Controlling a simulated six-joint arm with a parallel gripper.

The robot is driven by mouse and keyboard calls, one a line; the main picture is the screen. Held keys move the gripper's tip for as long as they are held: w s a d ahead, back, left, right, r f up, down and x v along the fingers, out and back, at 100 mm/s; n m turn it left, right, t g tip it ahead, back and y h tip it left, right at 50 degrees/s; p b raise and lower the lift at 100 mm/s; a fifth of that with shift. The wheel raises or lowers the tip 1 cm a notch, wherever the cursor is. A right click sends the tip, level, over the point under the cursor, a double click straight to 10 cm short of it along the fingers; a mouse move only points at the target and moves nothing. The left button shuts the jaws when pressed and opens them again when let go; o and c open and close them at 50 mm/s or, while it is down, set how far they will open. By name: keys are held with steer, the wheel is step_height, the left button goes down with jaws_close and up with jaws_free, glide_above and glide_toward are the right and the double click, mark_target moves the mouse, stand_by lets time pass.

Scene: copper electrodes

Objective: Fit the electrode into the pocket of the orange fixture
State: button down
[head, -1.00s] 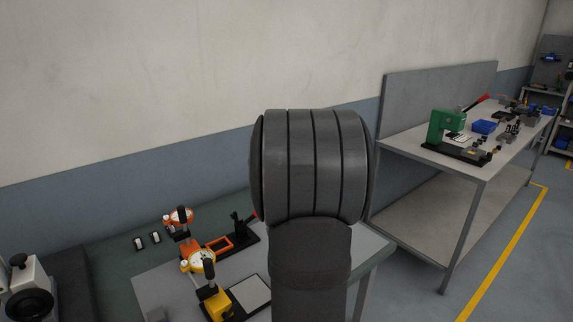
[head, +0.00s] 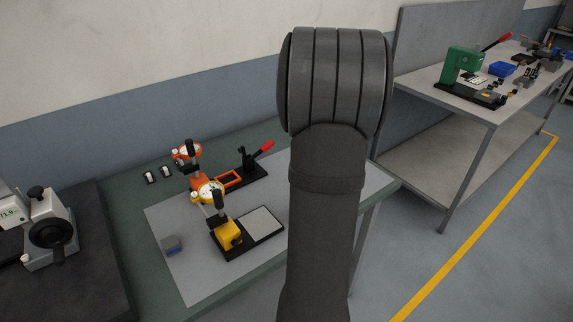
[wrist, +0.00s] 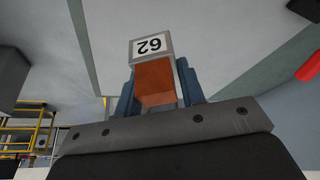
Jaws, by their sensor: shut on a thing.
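The electrode (wrist: 155,82) is a copper-coloured block on a grey holder (wrist: 152,48) with a white label that reads 62. In the wrist view my gripper (wrist: 158,88) is shut on it, with one blue-grey finger on each side. In the head view the gripper and electrode are hidden behind my dark arm. The orange fixture (head: 230,180) is a small open frame on a black base on the bench, left of my arm. A clamp with a red handle (head: 263,149) stands at its right end. The inside of the pocket is too small to make out.
Dial gauges on stands, one orange (head: 186,152) and one yellow (head: 208,193), stand close to the fixture. The grey mat (head: 205,280) is clear at the front.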

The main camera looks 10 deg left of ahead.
steer(key=s+a+r+n+y, duration=0.1)
steer(key=s+a+r+n, duration=0.2)
glide_above(276, 195)
step_height(276, 195, down, 6)
steer(key=shift+w+f, duration=0.1)
steer(key=shift+f, duration=0.05)
steer(key=shift+a+f, duration=0.1)
steer(key=shift+f, duration=2)
steer(key=c, duration=0.9)
jaws_free()
steer(key=shift+f, duration=0.2)
steer(key=shift+r, duration=0.1)
